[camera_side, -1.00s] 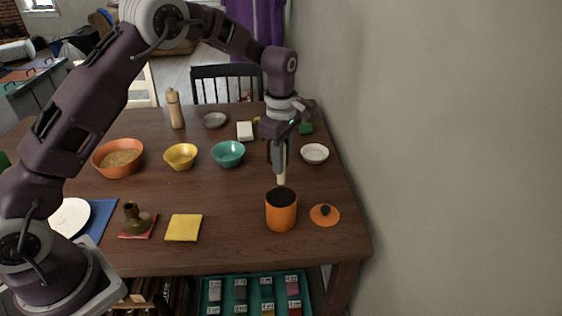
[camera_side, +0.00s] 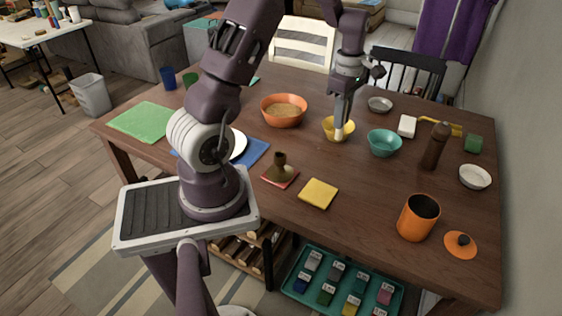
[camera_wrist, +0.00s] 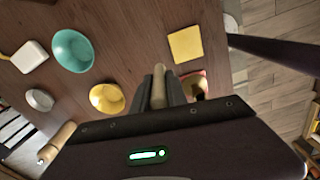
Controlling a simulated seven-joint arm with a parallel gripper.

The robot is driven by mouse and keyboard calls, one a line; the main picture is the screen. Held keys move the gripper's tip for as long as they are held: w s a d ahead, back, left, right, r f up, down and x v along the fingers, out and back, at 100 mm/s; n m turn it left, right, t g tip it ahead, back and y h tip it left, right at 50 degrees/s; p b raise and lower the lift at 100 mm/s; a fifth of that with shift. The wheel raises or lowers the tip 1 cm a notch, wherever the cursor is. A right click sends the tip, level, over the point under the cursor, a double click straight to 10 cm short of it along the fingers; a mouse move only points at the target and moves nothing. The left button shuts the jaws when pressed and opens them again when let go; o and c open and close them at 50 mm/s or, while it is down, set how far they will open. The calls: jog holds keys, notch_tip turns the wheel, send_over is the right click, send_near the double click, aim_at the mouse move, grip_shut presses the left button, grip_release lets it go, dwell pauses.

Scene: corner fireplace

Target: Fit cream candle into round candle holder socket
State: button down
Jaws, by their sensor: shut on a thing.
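My gripper (camera_side: 342,112) is shut on the cream candle (camera_side: 339,132) and holds it upright. The candle's lower end shows in front of the yellow bowl (camera_side: 345,135) in the side view; its height above the table is hard to tell. The wrist view shows the candle (camera_wrist: 158,91) between the fingers. The round candle holder (camera_side: 280,168), dark bronze with an upright socket, stands on a red mat (camera_side: 270,179), apart from the candle, to its lower left. In the wrist view the holder (camera_wrist: 198,90) is right of the fingers and partly hidden by them.
An orange bowl (camera_side: 284,111) and a teal bowl (camera_side: 384,143) flank the yellow bowl. A yellow cloth (camera_side: 318,193) lies right of the holder. A tall brown mill (camera_side: 434,147) and an orange canister (camera_side: 418,217) stand at the right. Bare table lies between bowls and holder.

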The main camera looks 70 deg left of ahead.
jog(key=s+a+n, duration=0.2)
jog(key=s+a, duration=0.1)
jog(key=s, duration=0.4)
jog(key=s+a+n, duration=0.2)
jog(key=s+a, duration=0.1)
jog(key=s, duration=0.4)
send_over(280, 164)
jog(key=a, duration=0.2)
jog(key=f, duration=0.9)
jog(key=shift+w+d, duration=0.1)
jog(key=shift+w, duration=0.15)
jog(key=shift+f, duration=0.4)
jog(key=shift+f, duration=0.15)
jog(key=c, duration=1.3)
grip_release()
